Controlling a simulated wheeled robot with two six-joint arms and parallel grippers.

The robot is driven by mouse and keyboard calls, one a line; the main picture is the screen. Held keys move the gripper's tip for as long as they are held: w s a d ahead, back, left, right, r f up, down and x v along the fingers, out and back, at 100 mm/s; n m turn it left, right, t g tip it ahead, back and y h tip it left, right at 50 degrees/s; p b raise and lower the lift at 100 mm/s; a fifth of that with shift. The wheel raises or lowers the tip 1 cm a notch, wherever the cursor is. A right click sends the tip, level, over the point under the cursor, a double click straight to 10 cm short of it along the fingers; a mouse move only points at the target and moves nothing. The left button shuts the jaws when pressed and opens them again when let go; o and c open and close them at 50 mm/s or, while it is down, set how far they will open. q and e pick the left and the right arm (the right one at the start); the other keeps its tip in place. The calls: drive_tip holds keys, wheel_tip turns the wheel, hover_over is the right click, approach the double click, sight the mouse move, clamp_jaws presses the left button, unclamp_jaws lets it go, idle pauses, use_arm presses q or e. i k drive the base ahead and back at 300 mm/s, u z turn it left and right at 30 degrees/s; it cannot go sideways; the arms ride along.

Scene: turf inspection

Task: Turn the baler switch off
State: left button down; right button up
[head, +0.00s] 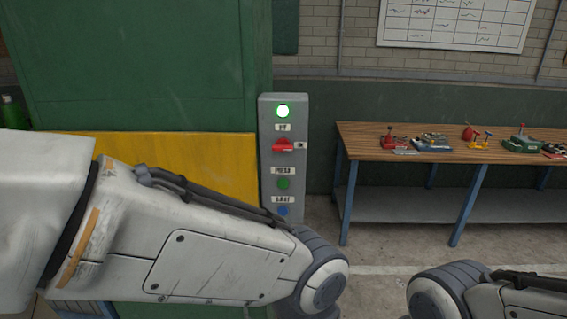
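The baler switch is a red handle (284,145) on a grey control box (267,175), near the middle of the head view. The handle lies roughly sideways, with a small label to its right. The control box stands against the large green and yellow baler (140,70). My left arm crosses in front of the lower part of the box, and my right arm is at the bottom right. Neither gripper shows.
A workbench (370,143) with a wooden top and blue legs stands on the right, with several red and green tools on it. A chart (455,22) hangs on the brick wall. The concrete floor (400,240) between the box and the bench is clear.

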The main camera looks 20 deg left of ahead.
sight(282, 144)
drive_tip(key=z, duration=1.85)
drive_tip(key=k, duration=1.1)
drive_tip(key=u, duration=1.8)
